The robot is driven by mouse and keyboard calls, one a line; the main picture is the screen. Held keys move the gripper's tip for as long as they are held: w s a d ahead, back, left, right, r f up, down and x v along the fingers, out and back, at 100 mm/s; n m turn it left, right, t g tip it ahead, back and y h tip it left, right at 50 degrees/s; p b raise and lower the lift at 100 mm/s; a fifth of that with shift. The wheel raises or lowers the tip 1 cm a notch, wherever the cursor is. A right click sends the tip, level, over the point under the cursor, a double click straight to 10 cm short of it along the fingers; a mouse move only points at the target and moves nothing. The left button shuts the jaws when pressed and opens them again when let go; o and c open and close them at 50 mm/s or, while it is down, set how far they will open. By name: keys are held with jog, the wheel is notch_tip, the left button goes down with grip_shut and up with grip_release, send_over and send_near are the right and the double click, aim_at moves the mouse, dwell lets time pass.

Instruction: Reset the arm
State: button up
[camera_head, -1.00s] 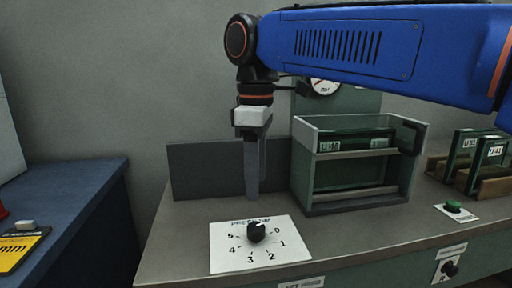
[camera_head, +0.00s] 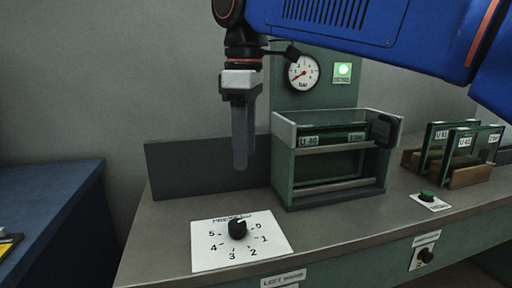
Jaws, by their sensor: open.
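My blue arm (camera_head: 370,30) reaches in from the upper right of the head view. My gripper (camera_head: 242,150) hangs pointing down above the bench, in front of the dark backboard and left of the green frame holder. Its fingers overlap in this view, so the gap between them is hard to see. Nothing shows between them. The black pressure knob (camera_head: 238,228) sits on its white dial plate (camera_head: 205,255), below the fingertips and apart from them.
A green frame holder (camera_head: 283,165) stands right of my gripper, with a gauge (camera_head: 302,73) and lit green lamp (camera_head: 343,70) behind. Labelled frames (camera_head: 462,150) stand in a wooden rack at right. A green button (camera_head: 427,195) lies nearer. A blue table (camera_head: 50,190) is at left.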

jog(key=s+d+f+m+t, duration=0.1)
jog(key=d+f+m, duration=0.4)
jog(key=d, duration=0.6)
jog(key=d+f+m+t, duration=0.1)
jog(key=d+f+m, duration=0.2)
jog(key=d+f, duration=0.6)
jog(key=s+d+f+m+t, duration=0.1)
jog(key=s+d+f+m, duration=0.3)
jog(key=d+f, duration=0.4)
jog(key=s+d+f+m+t, duration=0.1)
jog(key=s+d+f+m, duration=0.4)
jog(key=f, duration=0.4)
jog(key=s+d, duration=0.1)
jog(key=d, duration=0.1)
jog(key=shift+s+d+t, duration=0.2)
jog(key=shift+d+t, duration=0.1)
jog(key=shift+d, duration=0.1)
